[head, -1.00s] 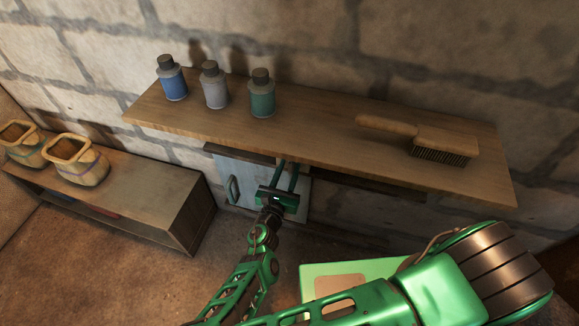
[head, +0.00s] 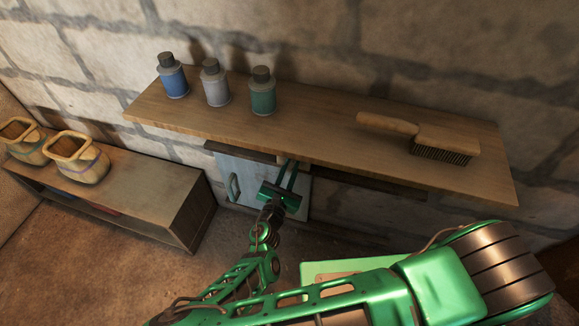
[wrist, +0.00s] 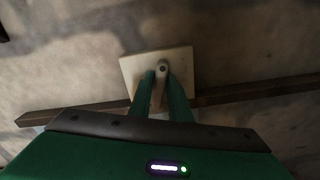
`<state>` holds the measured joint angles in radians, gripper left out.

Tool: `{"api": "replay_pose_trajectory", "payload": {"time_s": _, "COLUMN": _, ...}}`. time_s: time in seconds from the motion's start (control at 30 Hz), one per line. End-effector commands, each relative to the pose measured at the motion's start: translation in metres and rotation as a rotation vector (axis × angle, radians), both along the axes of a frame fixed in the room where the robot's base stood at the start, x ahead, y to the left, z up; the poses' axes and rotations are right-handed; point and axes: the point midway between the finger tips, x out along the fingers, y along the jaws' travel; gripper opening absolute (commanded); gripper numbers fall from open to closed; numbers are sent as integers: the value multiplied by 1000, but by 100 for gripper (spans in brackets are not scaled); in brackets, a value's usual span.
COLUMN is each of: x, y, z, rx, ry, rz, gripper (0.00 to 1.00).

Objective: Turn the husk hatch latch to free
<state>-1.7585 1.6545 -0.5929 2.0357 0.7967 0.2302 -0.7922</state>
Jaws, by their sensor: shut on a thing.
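The husk hatch (head: 228,170) is a pale blue-grey panel under the wooden shelf, with a handle (head: 232,187) on its left side. My gripper (head: 290,166) reaches to the upper right of the hatch, just under the shelf edge. In the wrist view, a pale square plate (wrist: 132,69) carries a small latch (wrist: 162,69) with a dark round pivot. The fingers of my gripper (wrist: 161,78) are shut on the latch, one on each side. The fingers hide much of the latch, so its exact angle is hard to tell.
The shelf (head: 330,135) overhangs the hatch closely. It bears blue (head: 173,82), grey (head: 216,90) and green (head: 263,97) bottles and a brush (head: 430,142). A low cabinet (head: 150,205) with two sacks stands at the left. Floor is clear between.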

Motion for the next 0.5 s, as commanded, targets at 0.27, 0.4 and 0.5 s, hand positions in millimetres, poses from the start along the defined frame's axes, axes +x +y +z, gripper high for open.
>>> {"api": "replay_pose_trajectory", "payload": {"time_s": 0.27, "x": 0, "y": -2, "z": -1, "rx": 250, "ry": -89, "rz": -1, "gripper": 0}}
{"api": "replay_pose_trajectory", "payload": {"time_s": 0.4, "x": 0, "y": -3, "z": -1, "rx": 374, "ry": -135, "rz": -2, "gripper": 0}}
{"api": "replay_pose_trajectory", "payload": {"time_s": 0.5, "x": 0, "y": -3, "z": -2, "rx": 463, "ry": -166, "rz": -1, "gripper": 0}}
